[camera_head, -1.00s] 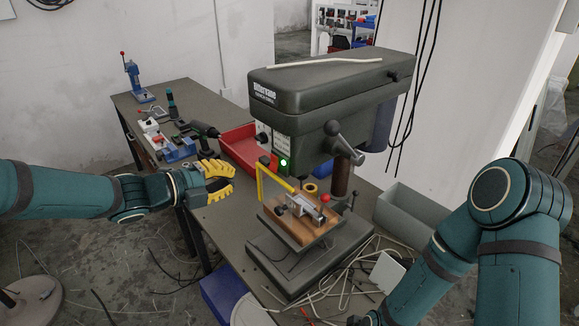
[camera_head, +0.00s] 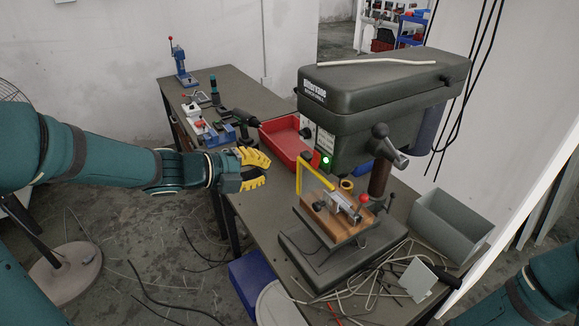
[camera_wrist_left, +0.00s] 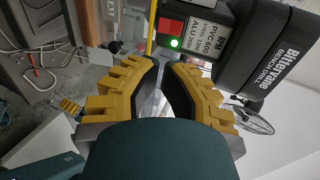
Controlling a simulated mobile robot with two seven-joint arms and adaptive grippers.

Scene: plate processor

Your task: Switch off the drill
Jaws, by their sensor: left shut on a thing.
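The drill (camera_head: 375,100) is a dark green bench drill press on the table, with a lit green lamp (camera_head: 325,159) on its front panel. A red switch (camera_head: 307,155) sits beside the lamp; in the left wrist view the red switch (camera_wrist_left: 172,25) and green lamp (camera_wrist_left: 174,43) are beyond my fingers. My left gripper (camera_head: 268,169) has yellow fingers and is left of the panel, apart from it. My right gripper is out of view; only my right arm shows at lower right.
A yellow guard frame (camera_head: 299,174) stands before the drill, over a vise (camera_head: 337,205) on a wooden block. A grey bin (camera_head: 458,224) and loose cables are at right.

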